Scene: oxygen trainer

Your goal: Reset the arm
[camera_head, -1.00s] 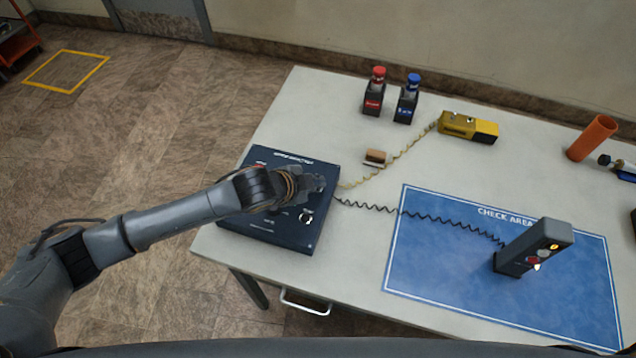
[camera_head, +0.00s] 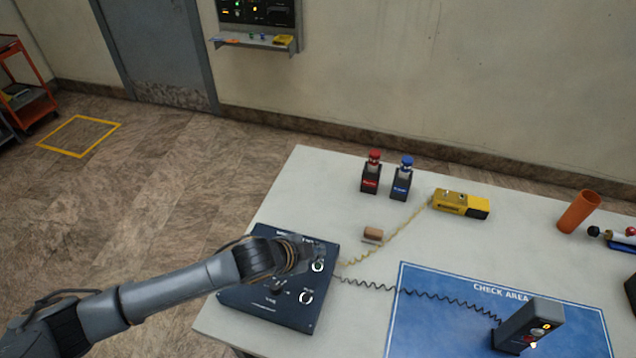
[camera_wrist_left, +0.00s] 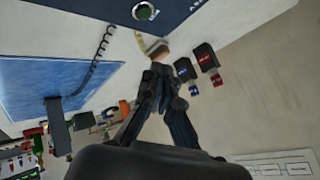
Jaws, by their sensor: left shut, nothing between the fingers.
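My left arm comes in from the left in the head view, and its gripper (camera_head: 317,248) is over the far right corner of the dark control box (camera_head: 262,306). The gripper is shut and empty. Part of the box top is hidden under the arm. A lit green-ringed knob (camera_head: 318,266), a second ringed knob (camera_head: 306,297) and a dark switch show on the box. My right gripper is not in view.
On the white table (camera_head: 300,190) stand a red-capped bottle (camera_head: 371,172), a blue-capped bottle (camera_head: 402,178), a yellow device (camera_head: 460,203) and an orange tube (camera_head: 578,212). A dark handheld unit (camera_head: 528,326) stands on the blue check mat (camera_head: 440,315). Coiled cords cross the table.

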